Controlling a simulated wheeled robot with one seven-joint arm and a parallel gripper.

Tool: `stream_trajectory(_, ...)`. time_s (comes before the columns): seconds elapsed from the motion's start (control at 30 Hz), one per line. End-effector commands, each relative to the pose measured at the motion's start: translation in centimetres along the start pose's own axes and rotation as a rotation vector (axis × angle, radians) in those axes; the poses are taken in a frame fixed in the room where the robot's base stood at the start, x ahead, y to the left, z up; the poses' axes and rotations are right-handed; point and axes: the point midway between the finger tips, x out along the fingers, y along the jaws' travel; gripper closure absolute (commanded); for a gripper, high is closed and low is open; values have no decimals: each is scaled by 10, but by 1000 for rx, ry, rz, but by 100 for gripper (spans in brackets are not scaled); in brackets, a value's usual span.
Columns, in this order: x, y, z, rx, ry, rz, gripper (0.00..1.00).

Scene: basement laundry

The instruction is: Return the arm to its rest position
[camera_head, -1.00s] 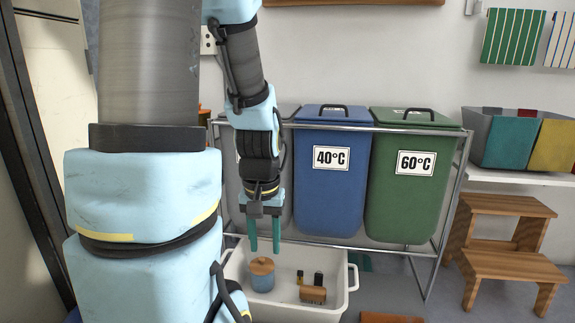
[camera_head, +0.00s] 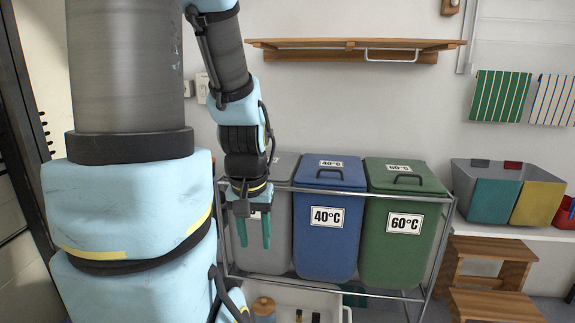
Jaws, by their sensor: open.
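My gripper (camera_head: 254,232) hangs from my arm with its two teal fingers pointing down. The fingers are apart with nothing between them. It is in front of the grey bin (camera_head: 281,240) at the left of the bin rack and covers part of its label. Below it is the white tub (camera_head: 291,296), cut off by the bottom edge. A blue jar with a wooden lid (camera_head: 264,307) stands in the tub, with small dark items beside it. My large arm links fill the left of the view.
A blue 40°C bin (camera_head: 327,240) and a green 60°C bin (camera_head: 398,250) stand in a metal rack. A wooden shelf (camera_head: 350,44) is on the wall above. A wooden step stool (camera_head: 490,262) and a sorting box on a white ledge (camera_head: 500,228) are at the right.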

Motion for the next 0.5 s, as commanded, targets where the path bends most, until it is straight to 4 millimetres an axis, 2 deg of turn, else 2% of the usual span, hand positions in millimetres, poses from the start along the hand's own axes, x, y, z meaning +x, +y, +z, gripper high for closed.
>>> stream_trajectory(0.03, -33, 0, -5, 0, 0, 0, 56)
stream_trajectory(0.1, -54, 0, -8, 0, 0, 0, 56)
stream_trajectory(0.3, -115, 0, -16, 0, 0, 0, 56)
stream_trajectory(0.5, -159, 1, -22, 0, 0, 0, 56)
